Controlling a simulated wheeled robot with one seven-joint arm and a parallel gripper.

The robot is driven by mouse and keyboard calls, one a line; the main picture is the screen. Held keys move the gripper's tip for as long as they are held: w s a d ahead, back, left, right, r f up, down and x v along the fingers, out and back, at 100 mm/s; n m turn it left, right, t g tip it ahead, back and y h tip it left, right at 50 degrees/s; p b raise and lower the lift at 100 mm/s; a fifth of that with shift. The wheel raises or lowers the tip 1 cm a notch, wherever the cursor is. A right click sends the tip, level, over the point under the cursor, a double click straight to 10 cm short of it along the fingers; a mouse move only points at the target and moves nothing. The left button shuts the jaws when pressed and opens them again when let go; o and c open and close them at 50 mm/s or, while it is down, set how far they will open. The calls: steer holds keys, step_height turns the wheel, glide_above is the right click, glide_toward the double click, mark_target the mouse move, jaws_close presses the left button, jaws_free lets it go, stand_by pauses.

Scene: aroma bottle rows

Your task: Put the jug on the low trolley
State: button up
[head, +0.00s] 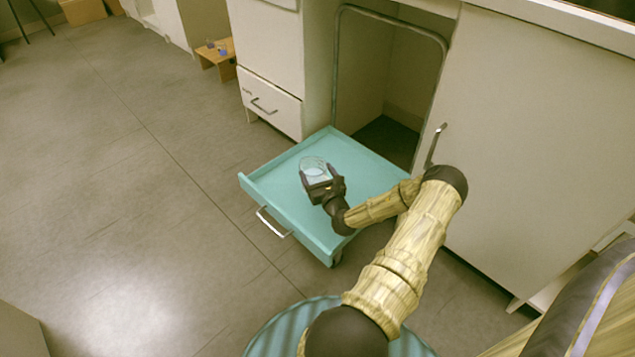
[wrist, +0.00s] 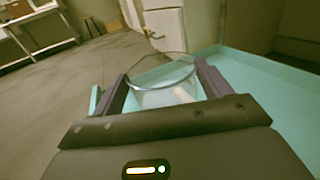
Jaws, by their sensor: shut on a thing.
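A clear glass jug (head: 313,166) is at the low teal trolley (head: 285,163), over its flat top with raised edges. My gripper (head: 318,178) is shut on the jug, and its body hides part of it. In the wrist view the jug (wrist: 162,80) stands roughly upright between the two fingers of my gripper (wrist: 160,88). The trolley's teal surface (wrist: 270,95) lies to the right and around it. I cannot tell whether the jug's base touches the trolley top; the gripper hides it.
The trolley has a metal handle (head: 273,222) at its front left. Behind it is an open cabinet bay (head: 385,90), with a cabinet door (head: 530,140) to the right and drawers (head: 270,100) to the left. A small wooden stool (head: 217,58) stands farther back. The left floor is clear.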

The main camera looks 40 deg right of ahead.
mark_target(317, 181)
step_height(317, 181, down, 4)
steer(key=shift+r+b, duration=0.2)
steer(key=shift+b, duration=0.95)
steer(key=shift+r, duration=0.1)
steer(key=o, duration=1.8)
steer(key=shift+f, duration=0.2)
steer(key=shift+r, duration=0.1)
